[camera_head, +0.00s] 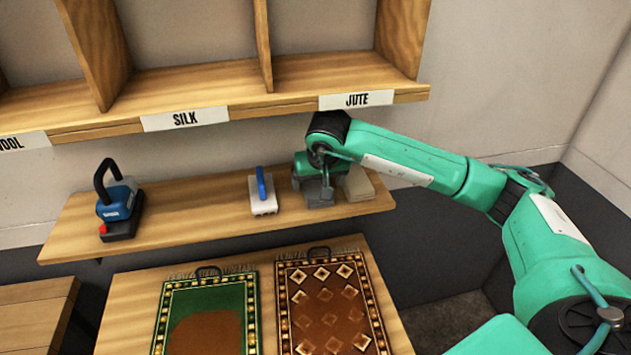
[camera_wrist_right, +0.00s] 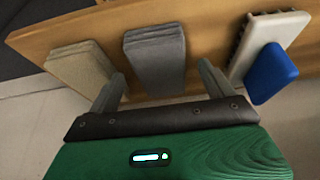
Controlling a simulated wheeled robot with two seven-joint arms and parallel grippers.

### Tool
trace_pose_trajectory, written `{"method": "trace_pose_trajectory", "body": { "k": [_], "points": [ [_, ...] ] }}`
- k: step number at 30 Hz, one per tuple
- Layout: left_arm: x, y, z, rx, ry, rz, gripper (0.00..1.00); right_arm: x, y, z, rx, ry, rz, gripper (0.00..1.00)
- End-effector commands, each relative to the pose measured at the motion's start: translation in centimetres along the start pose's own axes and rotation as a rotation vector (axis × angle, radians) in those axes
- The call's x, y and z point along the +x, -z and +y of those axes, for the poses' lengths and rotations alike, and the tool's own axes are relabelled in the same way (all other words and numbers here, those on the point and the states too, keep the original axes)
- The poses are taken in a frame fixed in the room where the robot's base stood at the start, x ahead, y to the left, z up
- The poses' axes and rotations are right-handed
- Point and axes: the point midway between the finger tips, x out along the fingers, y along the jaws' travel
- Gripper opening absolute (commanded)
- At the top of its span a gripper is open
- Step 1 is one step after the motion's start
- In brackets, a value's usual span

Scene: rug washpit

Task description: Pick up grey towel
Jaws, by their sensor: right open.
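The grey towel (camera_wrist_right: 157,58) is a folded stack on the wooden shelf. In the right wrist view it lies just ahead of my right gripper (camera_wrist_right: 161,82), in line with the gap between the two fingers. The fingers are spread apart and nothing is held between them. In the head view my right gripper (camera_head: 322,184) hangs over the shelf and hides much of the grey towel (camera_head: 317,200). Whether the fingers touch the towel cannot be told. My left gripper is not in view.
A beige folded towel (camera_head: 358,184) lies close to the right of the grey one. A white brush with a blue handle (camera_head: 262,193) stands to its left. A blue and black tool (camera_head: 118,205) is farther left on the shelf (camera_head: 190,215). Labelled cubbies (camera_head: 190,85) overhang behind; patterned rugs (camera_head: 325,305) lie below.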

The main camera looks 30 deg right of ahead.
Motion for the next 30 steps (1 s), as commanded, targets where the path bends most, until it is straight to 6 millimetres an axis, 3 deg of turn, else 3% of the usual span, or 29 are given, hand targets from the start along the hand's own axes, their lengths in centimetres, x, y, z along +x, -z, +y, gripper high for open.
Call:
{"method": "trace_pose_trajectory", "body": {
  "k": [1,4,15,16,23,30],
  "points": [
    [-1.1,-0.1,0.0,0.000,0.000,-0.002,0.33,0.4,-0.2,0.0,-0.002,-0.004,-0.008,0.85],
    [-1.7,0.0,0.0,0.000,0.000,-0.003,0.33,1.4,-0.2,0.0,-0.002,-0.002,-0.006,0.85],
    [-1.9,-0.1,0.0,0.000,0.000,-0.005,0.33,2.4,-0.3,0.0,-0.003,-0.001,-0.003,0.85],
    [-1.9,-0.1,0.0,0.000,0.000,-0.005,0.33,2.4,-0.3,0.0,-0.003,-0.001,-0.003,0.83],
    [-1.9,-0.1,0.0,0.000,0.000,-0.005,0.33,2.4,-0.3,0.0,-0.002,-0.001,-0.003,0.37],
    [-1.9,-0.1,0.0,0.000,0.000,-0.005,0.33,2.4,-0.3,0.0,-0.002,-0.001,-0.002,0.36]
  ]
}}
